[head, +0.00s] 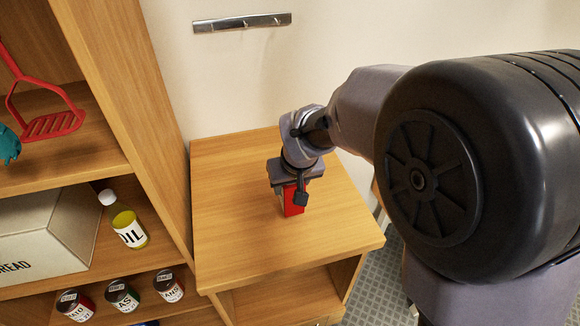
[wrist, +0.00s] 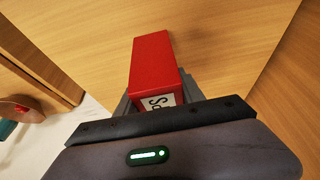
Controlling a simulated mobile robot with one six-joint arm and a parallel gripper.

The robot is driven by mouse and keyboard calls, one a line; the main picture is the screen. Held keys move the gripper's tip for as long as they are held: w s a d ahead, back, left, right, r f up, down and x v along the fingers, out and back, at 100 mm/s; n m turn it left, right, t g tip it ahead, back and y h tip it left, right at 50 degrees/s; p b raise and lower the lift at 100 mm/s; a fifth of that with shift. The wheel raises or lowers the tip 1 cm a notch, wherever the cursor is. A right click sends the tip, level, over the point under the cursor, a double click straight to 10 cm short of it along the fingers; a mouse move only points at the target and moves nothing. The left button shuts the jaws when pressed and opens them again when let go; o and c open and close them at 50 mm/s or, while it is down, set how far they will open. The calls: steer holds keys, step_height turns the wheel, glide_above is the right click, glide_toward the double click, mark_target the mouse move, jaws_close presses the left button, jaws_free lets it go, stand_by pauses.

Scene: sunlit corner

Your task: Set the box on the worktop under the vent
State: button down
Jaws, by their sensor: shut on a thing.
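The red box (head: 293,204) is upright over the middle of the light wooden worktop (head: 225,240). My gripper (head: 288,190) is shut on it from above and hides part of it. In the wrist view the red box (wrist: 153,62) sits between the jaws, with part of a white label showing. Its lower end is at or very near the worktop; I cannot tell whether it touches. A narrow metal strip (head: 242,22) is on the wall above the worktop; I cannot tell whether it is the vent.
A wooden shelf unit (head: 130,90) stands left of the worktop. It holds a red masher (head: 52,124), a bread bin (head: 60,232), an oil bottle (head: 128,226) and several cans (head: 122,296). The worktop around the box is clear. An open compartment (head: 285,295) is below it.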

step_height(320, 180, down, 2)
steer(key=shift+f, duration=0.1)
steer(key=shift+f+b, duration=0.2)
steer(key=shift+b, duration=0.15)
steer(key=c, duration=0.7)
jaws_free()
steer(key=shift+r, duration=0.1)
